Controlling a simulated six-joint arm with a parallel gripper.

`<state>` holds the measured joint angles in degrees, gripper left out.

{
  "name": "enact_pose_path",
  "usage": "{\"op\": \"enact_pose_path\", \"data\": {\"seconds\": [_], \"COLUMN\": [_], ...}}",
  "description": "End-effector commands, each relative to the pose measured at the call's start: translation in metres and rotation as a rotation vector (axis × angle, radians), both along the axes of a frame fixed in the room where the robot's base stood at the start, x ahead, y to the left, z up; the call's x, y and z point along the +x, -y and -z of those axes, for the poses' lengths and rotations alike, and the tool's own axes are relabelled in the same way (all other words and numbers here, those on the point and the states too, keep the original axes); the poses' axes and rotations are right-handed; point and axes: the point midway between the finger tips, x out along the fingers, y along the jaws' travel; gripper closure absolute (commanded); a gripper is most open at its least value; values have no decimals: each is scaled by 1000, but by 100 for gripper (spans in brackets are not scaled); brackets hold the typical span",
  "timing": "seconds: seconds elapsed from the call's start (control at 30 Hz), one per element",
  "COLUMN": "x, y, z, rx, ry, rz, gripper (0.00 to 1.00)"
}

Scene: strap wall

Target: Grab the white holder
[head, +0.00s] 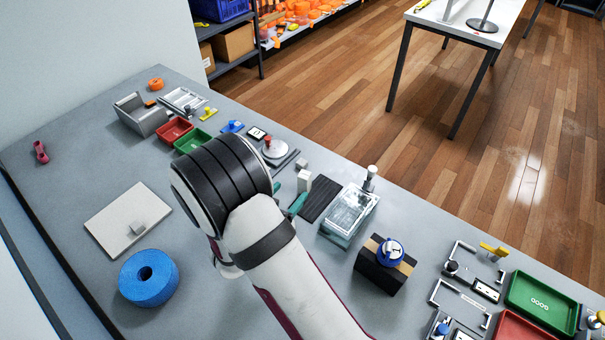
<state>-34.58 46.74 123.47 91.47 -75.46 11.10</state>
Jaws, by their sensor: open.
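A small white upright block (304,181), which looks like the white holder, stands on the grey bench right of my arm's wrist. My gripper (289,196) is mostly hidden behind my own thick wrist; only bits of its teal fingers show, just left of and below the white block. The jaws are open. The finger beside the block looks close to it, but I cannot tell whether they touch. Nothing is seen held.
A dark ribbed pad (320,199) and a clear-lidded box (349,212) stand right of the block. A round white base with a red knob (274,148) is behind. A blue roll (148,278) and pale plate (127,222) lie left. The bench's left front is clear.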

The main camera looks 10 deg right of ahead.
Motion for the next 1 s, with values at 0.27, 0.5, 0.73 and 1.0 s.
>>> {"op": "enact_pose_path", "data": {"seconds": [0.27, 0.5, 0.73, 1.0], "x": [47, 80, 90, 89], "y": [30, 48, 53, 52], "z": [24, 46, 50, 50], "rx": [2, 2, 3, 2], "ry": [-1, -1, -2, -1], "rz": [1, 3, -1, -1], "gripper": [28, 28, 28, 62]}}
